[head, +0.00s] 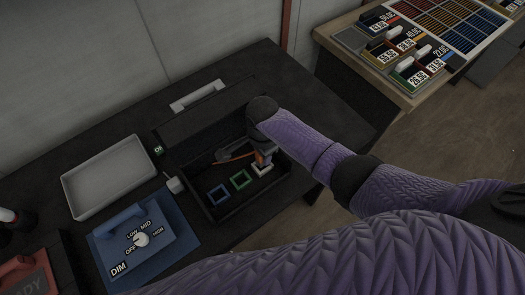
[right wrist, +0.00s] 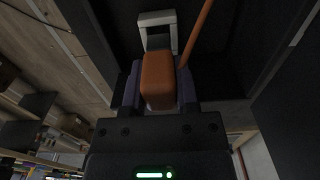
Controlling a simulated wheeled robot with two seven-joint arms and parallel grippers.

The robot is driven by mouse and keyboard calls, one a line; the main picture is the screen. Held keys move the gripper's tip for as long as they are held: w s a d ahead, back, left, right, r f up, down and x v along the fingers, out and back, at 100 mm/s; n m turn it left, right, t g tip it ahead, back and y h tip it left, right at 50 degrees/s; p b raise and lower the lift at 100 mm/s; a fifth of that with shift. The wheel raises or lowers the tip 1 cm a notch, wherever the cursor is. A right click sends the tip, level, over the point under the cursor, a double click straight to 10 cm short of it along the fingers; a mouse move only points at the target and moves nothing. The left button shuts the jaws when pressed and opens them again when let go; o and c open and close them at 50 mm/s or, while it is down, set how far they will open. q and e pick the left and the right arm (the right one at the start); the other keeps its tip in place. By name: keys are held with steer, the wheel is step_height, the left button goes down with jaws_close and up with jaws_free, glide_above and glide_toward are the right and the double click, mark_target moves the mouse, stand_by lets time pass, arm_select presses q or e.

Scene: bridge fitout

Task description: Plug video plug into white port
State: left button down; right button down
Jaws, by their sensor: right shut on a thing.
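The video plug is an orange block (right wrist: 158,82) with an orange cable (head: 237,157). My right gripper (head: 264,155) is shut on it, and in the right wrist view the fingers (right wrist: 158,88) sit on both sides of it. The white port (head: 262,170) is a square white frame at the right end of a row in the dark open box. It shows just past the plug's far end in the right wrist view (right wrist: 156,18). The plug is close to this frame; I cannot tell whether they touch. My wrist hides part of the box.
A green port (head: 240,180) and a blue port (head: 219,194) sit left of the white port. The dark box's walls (head: 187,187) surround them. A white tray (head: 78,202) and a blue dial panel (head: 165,248) stand to the left.

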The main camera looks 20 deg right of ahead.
steer(key=shift+r, duration=0.1)
stand_by(0.5)
steer(key=shift+f, duration=0.3)
steer(key=shift+f+b, duration=0.6)
steer(key=shift+f, duration=0.35)
